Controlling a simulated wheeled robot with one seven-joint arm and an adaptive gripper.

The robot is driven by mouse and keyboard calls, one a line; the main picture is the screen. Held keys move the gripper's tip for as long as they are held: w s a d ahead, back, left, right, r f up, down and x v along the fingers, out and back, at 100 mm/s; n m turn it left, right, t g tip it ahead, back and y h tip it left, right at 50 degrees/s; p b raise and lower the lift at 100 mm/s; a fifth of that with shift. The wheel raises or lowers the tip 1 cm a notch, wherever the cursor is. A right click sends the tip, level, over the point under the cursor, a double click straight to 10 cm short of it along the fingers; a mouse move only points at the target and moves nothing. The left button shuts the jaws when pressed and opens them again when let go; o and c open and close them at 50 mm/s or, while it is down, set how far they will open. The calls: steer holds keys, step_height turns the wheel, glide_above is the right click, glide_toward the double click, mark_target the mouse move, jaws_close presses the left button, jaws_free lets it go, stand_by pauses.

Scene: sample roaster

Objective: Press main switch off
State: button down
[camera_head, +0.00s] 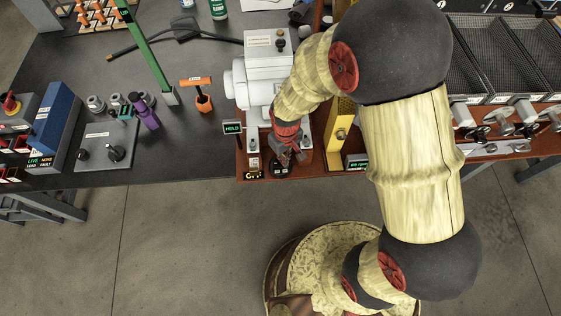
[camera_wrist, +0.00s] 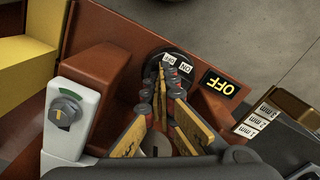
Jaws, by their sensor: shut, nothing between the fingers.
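The main switch is a round black rotary switch (camera_wrist: 181,56) with small white ON and OFF labels, on the red-brown machine base in the wrist view. It also shows at the base's front edge in the head view (camera_head: 281,172). A small black display (camera_wrist: 219,83) beside it reads OFF in yellow; it shows in the head view too (camera_head: 254,175). My gripper (camera_wrist: 161,80) is shut and empty, its fingertips at the switch and covering part of it. Whether they touch it, I cannot tell. In the head view my gripper (camera_head: 287,158) points down over the switch.
A white box with a grey knob (camera_wrist: 65,112) stands left of the switch in the wrist view. A gold block with mm labels (camera_wrist: 262,116) is at the right. In the head view, a sign reading HELD (camera_head: 232,128) and the white machine (camera_head: 265,65) stand close by.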

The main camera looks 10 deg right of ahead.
steer(key=shift+r+p, duration=2.95)
steer(key=shift+r, duration=0.55)
steer(key=s+d+r+m+t, duration=0.2)
steer(key=s+d+r, duration=0.2)
steer(key=r, duration=0.7)
steer(key=s+d+r+m+t, duration=0.1)
steer(key=s+d+r, duration=0.3)
steer(key=r, duration=0.7)
steer(key=s+d+r+m+t, duration=0.2)
steer(key=s+d+r, duration=0.2)
steer(key=r, duration=0.7)
steer(key=shift+m+t, duration=0.3)
steer(key=c, duration=2.6)
jaws_free()
steer(key=shift+s+r, duration=0.1)
